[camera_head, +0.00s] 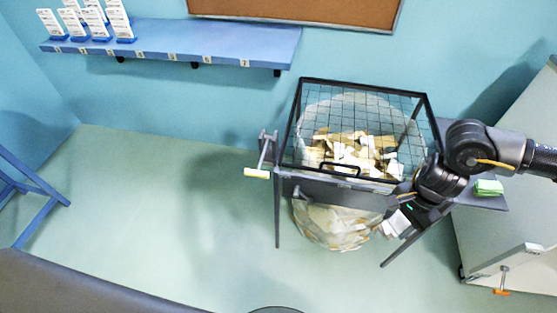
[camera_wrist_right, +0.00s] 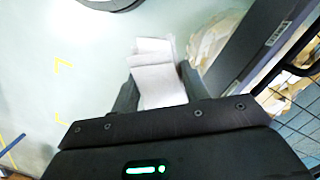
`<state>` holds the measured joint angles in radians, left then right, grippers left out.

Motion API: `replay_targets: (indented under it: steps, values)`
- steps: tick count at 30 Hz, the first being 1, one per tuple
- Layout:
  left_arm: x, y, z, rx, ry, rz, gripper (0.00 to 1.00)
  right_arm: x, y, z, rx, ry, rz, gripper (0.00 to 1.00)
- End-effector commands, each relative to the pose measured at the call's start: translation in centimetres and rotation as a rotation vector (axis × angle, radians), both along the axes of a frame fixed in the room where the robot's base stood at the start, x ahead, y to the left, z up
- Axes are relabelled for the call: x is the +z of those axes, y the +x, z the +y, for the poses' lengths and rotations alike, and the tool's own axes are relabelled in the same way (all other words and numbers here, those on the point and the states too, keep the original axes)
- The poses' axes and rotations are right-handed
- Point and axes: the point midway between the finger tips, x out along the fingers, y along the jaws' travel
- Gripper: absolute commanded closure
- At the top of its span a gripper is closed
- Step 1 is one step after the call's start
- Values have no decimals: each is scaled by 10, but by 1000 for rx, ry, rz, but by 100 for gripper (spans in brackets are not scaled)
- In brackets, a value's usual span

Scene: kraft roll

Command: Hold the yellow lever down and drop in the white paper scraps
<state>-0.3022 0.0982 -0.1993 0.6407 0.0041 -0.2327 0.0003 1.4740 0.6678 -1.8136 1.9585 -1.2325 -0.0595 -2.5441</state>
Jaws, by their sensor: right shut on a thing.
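The yellow lever (camera_head: 257,173) sticks out at the left of a dark frame stand, with no gripper at it. The stand has a wire-mesh lid (camera_head: 362,100) that looks closed, with a black handle at the front. Under the mesh, a clear bag (camera_head: 330,228) holds brown and white scraps. My right gripper (camera_head: 404,219) is low at the stand's front right, outside the bag. It is shut on white paper scraps (camera_head: 393,225); these white scraps (camera_wrist_right: 158,75) also show between the fingers in the right wrist view. My left gripper is out of view.
A green stack (camera_head: 488,187) lies on a side shelf right of the stand. A blue wall shelf (camera_head: 180,45) holds white cards at its left end. A pale cabinet (camera_head: 515,220) stands at the right. Floor left of the stand is clear.

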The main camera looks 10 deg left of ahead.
Motion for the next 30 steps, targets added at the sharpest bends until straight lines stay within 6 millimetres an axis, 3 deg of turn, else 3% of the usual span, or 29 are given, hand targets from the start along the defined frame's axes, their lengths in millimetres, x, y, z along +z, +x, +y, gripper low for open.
replay_targets:
  steps: [6, 15, 30]
  values:
    - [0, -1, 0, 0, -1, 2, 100, 28, 37, -6, -4, 1, -4, 81]
    - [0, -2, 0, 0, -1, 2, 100, 54, 72, -13, -1, 1, -1, 81]
    - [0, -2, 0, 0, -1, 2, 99, 62, 82, -15, 1, 1, -1, 81]
